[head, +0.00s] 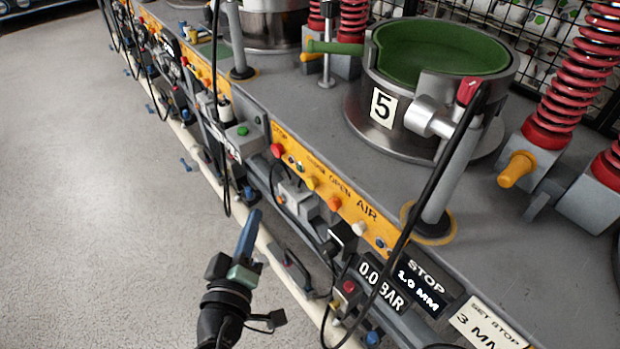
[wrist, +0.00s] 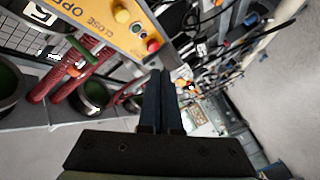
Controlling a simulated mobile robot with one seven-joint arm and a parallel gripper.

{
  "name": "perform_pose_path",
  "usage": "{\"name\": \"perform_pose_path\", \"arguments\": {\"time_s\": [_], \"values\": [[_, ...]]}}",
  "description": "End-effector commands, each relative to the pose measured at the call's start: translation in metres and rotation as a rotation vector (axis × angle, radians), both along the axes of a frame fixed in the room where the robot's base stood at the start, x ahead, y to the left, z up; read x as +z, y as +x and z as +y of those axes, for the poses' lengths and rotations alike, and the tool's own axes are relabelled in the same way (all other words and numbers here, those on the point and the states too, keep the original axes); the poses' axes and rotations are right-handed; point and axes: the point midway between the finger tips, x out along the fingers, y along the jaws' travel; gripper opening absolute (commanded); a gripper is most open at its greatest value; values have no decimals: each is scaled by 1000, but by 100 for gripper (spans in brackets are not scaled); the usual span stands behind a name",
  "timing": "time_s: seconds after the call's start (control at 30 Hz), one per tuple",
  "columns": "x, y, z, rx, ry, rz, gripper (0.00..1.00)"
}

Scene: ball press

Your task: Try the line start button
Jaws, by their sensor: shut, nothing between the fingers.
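A grey box with a green button (head: 243,131) on top stands at the bench's front edge in the head view. No readable label marks any button as line start. Beside it, the yellow panel (head: 318,178) carries a red button (head: 277,150) under the word STOP, and several other coloured buttons. My gripper (head: 254,214) is shut and empty, in front of the bench and below the panel, apart from the buttons. In the wrist view its dark fingers (wrist: 162,75) lie together, with a red button (wrist: 152,46) and the yellow panel (wrist: 95,22) up and left of them.
The press pot marked 5 (head: 385,105) and red springs (head: 580,80) stand on the grey bench. A black cable (head: 425,195) hangs across the bench front. Displays (head: 383,285) read 0.0 BAR and a stop value. Open floor (head: 90,200) lies to the left.

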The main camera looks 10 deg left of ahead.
Motion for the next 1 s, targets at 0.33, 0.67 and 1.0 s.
{"name": "perform_pose_path", "arguments": {"time_s": [0.33,0.67,1.0], "values": [[5,19,-15,-3,1,-1,0],[3,55,-43,-4,1,-1,0],[1,70,-55,-1,1,-1,0]]}}
